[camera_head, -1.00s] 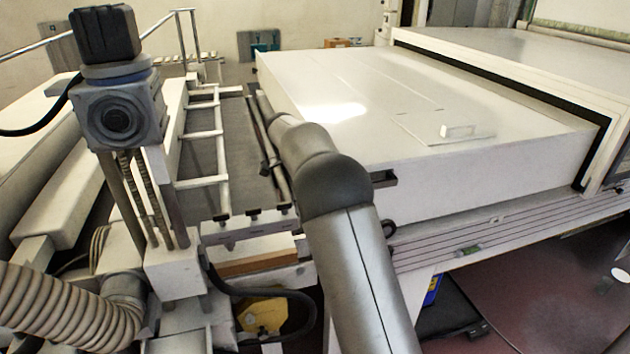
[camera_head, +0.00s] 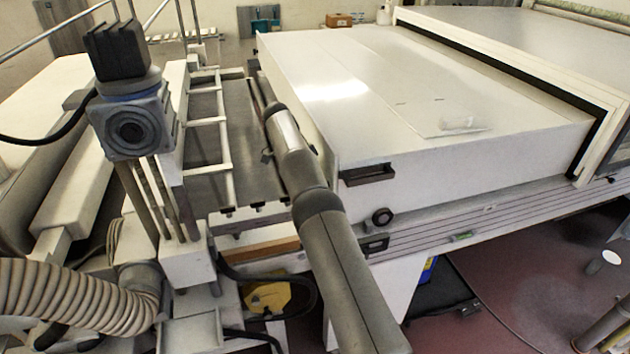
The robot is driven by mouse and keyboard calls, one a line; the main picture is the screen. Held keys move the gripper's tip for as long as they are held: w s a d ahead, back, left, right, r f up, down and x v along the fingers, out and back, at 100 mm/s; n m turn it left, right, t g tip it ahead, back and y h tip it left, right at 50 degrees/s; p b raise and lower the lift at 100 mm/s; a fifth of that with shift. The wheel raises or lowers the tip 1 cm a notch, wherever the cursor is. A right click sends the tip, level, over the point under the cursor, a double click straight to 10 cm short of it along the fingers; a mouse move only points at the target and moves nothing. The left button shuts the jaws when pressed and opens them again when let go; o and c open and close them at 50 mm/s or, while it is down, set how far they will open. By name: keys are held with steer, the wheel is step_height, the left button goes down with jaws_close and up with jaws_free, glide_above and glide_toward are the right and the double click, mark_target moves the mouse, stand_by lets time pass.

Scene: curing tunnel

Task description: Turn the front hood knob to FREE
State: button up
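The front hood is a large white box-shaped cover (camera_head: 460,165) at the centre right. A round black knob (camera_head: 382,217) with a pale centre sits low on its near side, close to the front corner. Its markings are too small to read, so I cannot tell its setting. My grey arm reaches from the bottom middle up along the hood's left end, left of the knob and apart from it in the picture. My gripper cannot be made out at the arm's far end.
A black handle (camera_head: 367,174) juts from the hood above the knob. A dark rectangular fitting (camera_head: 375,245) is on the rail below. A machine post with a motor (camera_head: 133,125) and a ribbed hose (camera_head: 75,300) stand at left. Open floor (camera_head: 500,290) lies at lower right.

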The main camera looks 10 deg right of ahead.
stand_by(0.6)
steer(key=o, duration=1)
steer(key=shift+w+r+t, duration=0.1)
steer(key=shift+r+t, duration=0.05)
steer(key=shift+t, duration=0.15)
